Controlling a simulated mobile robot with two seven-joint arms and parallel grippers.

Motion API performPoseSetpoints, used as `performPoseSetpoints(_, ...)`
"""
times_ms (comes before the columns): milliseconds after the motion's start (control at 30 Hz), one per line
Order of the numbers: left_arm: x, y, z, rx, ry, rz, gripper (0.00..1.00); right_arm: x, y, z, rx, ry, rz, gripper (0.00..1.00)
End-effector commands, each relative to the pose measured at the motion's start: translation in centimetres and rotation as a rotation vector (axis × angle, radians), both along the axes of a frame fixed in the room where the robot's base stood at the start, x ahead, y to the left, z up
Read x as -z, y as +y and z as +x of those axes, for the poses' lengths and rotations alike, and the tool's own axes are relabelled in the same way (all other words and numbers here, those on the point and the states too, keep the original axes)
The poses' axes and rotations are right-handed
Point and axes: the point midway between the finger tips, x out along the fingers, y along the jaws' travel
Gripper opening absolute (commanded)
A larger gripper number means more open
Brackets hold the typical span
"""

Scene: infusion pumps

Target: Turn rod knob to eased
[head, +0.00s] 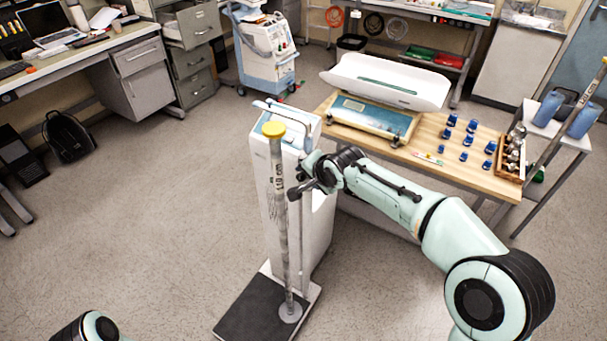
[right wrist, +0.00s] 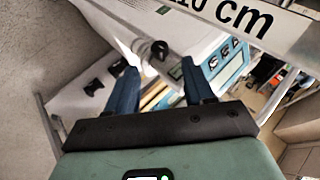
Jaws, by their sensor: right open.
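A white column scale (head: 325,215) stands on the floor with a dark platform (head: 255,310). A tall grey height rod (head: 281,225) with a yellow cap (head: 273,129) rises in front of it. My right gripper (head: 303,180) is beside the upper part of the rod, partly hidden by its own wrist. In the right wrist view its blue fingers (right wrist: 158,82) are spread, with nothing held. A small dark round part (right wrist: 160,50), perhaps the rod knob, shows just beyond the fingertips. Its setting cannot be read. The left gripper is out of view.
A wooden table (head: 470,178) behind my right arm carries a baby scale (head: 385,85), several blue weights (head: 467,140) and a wooden box (head: 512,155) of metal weights. A blue-white medical cart (head: 265,50) stands behind.

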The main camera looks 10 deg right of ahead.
Motion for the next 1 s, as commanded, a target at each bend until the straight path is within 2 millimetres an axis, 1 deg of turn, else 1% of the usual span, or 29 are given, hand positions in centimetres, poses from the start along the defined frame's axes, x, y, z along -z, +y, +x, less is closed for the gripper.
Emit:
performPoseSetpoints(33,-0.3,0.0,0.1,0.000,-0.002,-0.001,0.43,0.8,0.1,0.8,0.001,0.002,0.000,0.53)
performPoseSetpoints(100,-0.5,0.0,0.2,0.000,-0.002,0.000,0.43,1.7,0.3,1.6,0.000,0.003,0.001,0.53)
performPoseSetpoints(300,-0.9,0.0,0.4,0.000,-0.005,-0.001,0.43,3.5,0.6,3.4,0.001,0.001,0.000,0.53)
performPoseSetpoints(467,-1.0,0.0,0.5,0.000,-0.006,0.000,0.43,4.1,0.8,3.8,0.000,-0.001,0.001,0.53)
performPoseSetpoints(700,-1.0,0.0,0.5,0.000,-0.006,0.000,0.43,4.1,0.8,3.9,0.000,-0.001,0.001,0.53)
performPoseSetpoints(733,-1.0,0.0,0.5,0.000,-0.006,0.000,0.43,4.1,0.8,3.9,0.000,-0.001,0.001,0.46)
performPoseSetpoints(767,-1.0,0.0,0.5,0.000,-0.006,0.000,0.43,4.1,0.8,3.9,0.000,-0.001,0.001,0.36)
performPoseSetpoints(800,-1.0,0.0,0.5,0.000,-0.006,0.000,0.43,4.1,0.8,3.8,0.000,-0.001,0.001,0.23)
performPoseSetpoints(867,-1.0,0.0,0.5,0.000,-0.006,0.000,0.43,4.1,0.8,3.8,0.000,-0.001,0.001,0.04)
performPoseSetpoints(900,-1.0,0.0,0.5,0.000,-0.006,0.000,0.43,4.1,0.8,3.8,0.000,-0.001,0.001,0.00)
performPoseSetpoints(1000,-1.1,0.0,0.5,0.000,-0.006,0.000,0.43,4.1,0.8,3.9,-0.001,0.002,-0.001,0.00)
